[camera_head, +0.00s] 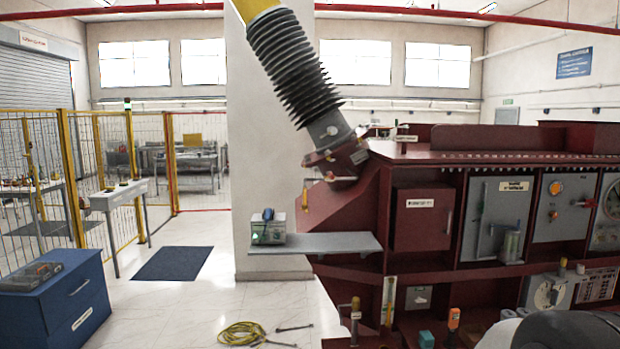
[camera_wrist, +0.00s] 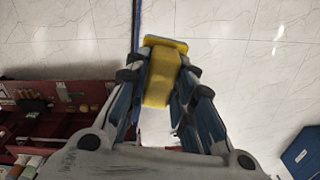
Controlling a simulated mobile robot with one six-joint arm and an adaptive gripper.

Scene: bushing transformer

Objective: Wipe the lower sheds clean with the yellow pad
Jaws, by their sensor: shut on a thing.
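The bushing with its dark sheds (camera_head: 293,68) rises tilted from the red transformer housing in the head view. The lower sheds (camera_head: 312,103) sit just above a grey metal collar (camera_head: 328,130). My gripper (camera_wrist: 160,75) is in the wrist view, with its fingers shut on the yellow pad (camera_wrist: 162,80). The pad sticks out between the fingertips, over the pale floor. The sheds do not show in the wrist view, and the gripper's fingers do not show in the head view. A dark rounded shape, perhaps part of my arm, fills the lower right corner of the head view.
A blue cabinet (camera_head: 58,305) stands at left. A yellow cable coil (camera_head: 242,332) and tools lie on the floor. The floor around the mat (camera_head: 173,263) is open.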

